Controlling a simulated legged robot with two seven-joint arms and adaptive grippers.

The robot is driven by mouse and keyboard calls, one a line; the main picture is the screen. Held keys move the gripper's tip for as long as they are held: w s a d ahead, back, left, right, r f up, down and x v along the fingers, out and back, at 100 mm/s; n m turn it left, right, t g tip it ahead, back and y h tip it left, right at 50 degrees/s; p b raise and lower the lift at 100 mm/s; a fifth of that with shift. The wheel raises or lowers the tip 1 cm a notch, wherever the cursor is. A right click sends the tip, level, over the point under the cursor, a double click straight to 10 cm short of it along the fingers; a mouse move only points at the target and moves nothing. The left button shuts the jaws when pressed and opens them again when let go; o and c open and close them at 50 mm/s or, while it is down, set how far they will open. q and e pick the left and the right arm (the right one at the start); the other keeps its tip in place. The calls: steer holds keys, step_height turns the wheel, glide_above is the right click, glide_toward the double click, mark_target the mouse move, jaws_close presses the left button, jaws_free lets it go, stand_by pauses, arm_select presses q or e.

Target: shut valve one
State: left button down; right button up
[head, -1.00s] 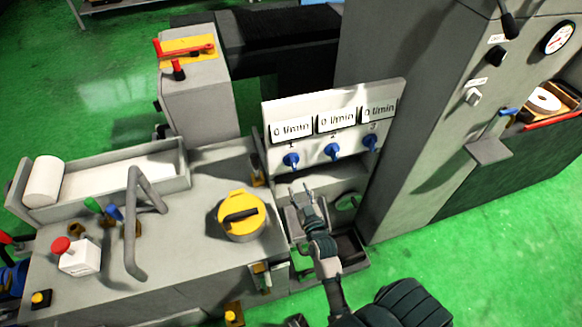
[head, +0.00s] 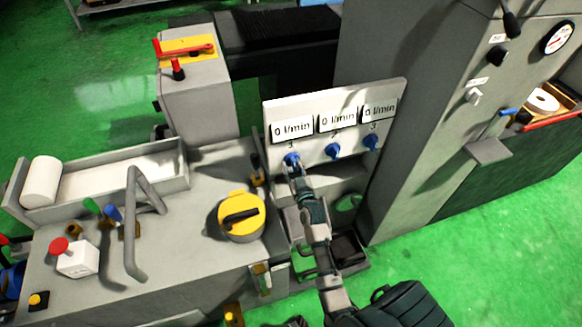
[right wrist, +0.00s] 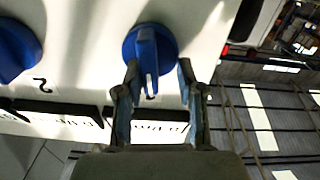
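Valve one (head: 291,160) is a blue knob on the white panel, at the left of a row of three, under a display reading 0 l/min. Its blue grip also shows in the right wrist view (right wrist: 148,55), pointing roughly along the fingers. My right gripper (head: 294,172) is at valve one. In the right wrist view its two fingers (right wrist: 158,78) are apart, one on each side of the grip. The left finger is close to the grip; a gap shows at the right finger. I cannot tell whether they touch. My left gripper is not in view.
Valve two (head: 333,151) and valve three (head: 371,142) are to the right on the same panel (head: 275,112). A yellow-topped round part (head: 240,208) and a bent grey handle (head: 133,225) stand to the left. A tall grey cabinet (head: 420,130) stands at the right.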

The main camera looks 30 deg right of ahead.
steer(key=shift+d+f, duration=0.1)
steer(key=shift+d, duration=0.05)
jaws_close()
steer(key=shift+s+d+f, duration=0.15)
steer(key=shift+d+f, duration=0.05)
steer(key=shift+d, duration=0.4)
steer(key=shift+a+m+p, duration=0.35)
steer(key=shift+m+p, duration=0.05)
steer(key=shift+p, duration=0.05)
steer(key=shift+d+f+m, duration=0.15)
steer(key=shift+d+m, duration=0.1)
steer(key=shift+m, duration=0.05)
steer(key=shift+o, duration=2.2)
jaws_free()
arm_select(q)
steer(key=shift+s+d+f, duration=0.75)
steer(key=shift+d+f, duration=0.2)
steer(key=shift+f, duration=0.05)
arm_select(e)
steer(key=shift+w+a, duration=0.1)
steer(key=shift+w, duration=0.15)
